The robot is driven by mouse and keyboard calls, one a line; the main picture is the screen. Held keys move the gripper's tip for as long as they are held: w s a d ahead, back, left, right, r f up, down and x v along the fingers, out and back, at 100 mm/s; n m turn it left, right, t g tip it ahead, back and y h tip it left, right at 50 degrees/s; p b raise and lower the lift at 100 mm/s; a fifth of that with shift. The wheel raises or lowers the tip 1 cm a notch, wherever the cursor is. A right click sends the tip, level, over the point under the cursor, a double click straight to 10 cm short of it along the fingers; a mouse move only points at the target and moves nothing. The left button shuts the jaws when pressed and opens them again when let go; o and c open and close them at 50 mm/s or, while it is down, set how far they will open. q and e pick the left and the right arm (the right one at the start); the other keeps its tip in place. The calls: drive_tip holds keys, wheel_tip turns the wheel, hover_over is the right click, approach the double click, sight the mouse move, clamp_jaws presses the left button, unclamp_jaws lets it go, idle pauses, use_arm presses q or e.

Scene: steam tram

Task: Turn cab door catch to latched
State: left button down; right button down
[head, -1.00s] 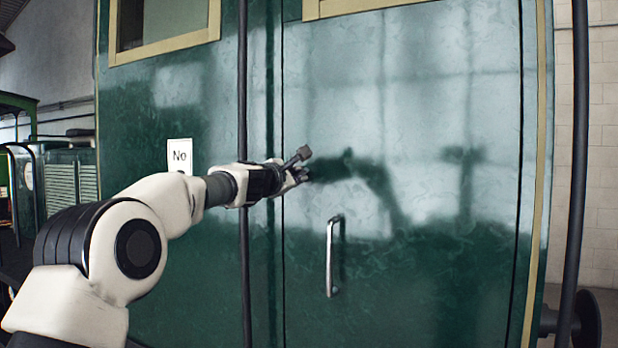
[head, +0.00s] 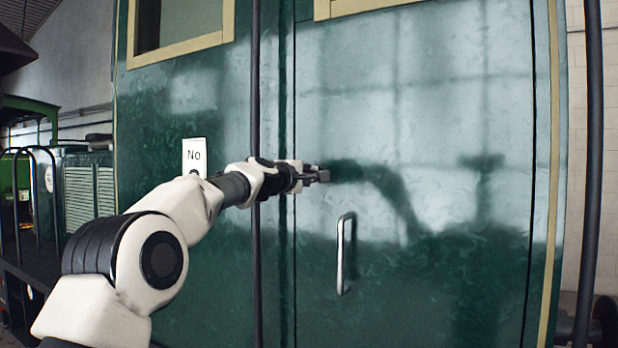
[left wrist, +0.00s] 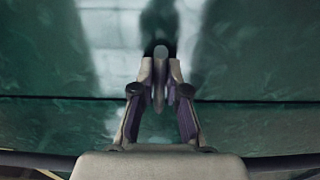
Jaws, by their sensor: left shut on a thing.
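The dark green cab door (head: 430,270) is shut, with a pale vertical bar handle (head: 344,252) on it. My left gripper (head: 322,174) is at the door's left edge, above and left of the handle. In the left wrist view, my left gripper's fingers (left wrist: 160,85) are closed on the small grey door catch (left wrist: 159,92), which stands out between the tips. A dark round end (left wrist: 160,52) shows just past the tips. In the head view the fingers mostly hide the catch, so its exact angle is hard to tell. My right gripper is not in view.
A dark vertical rail (head: 256,270) runs beside the door seam, close to my left wrist. Another dark rail (head: 591,170) stands at the right. The door face right of the handle is clear.

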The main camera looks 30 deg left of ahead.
use_arm(q)
drive_tip(key=shift+f, duration=0.1)
drive_tip(key=c, duration=1.2)
unclamp_jaws()
drive_tip(key=s, duration=1.2)
drive_tip(key=shift+a, duration=0.15)
drive_tip(key=shift+w, duration=0.1)
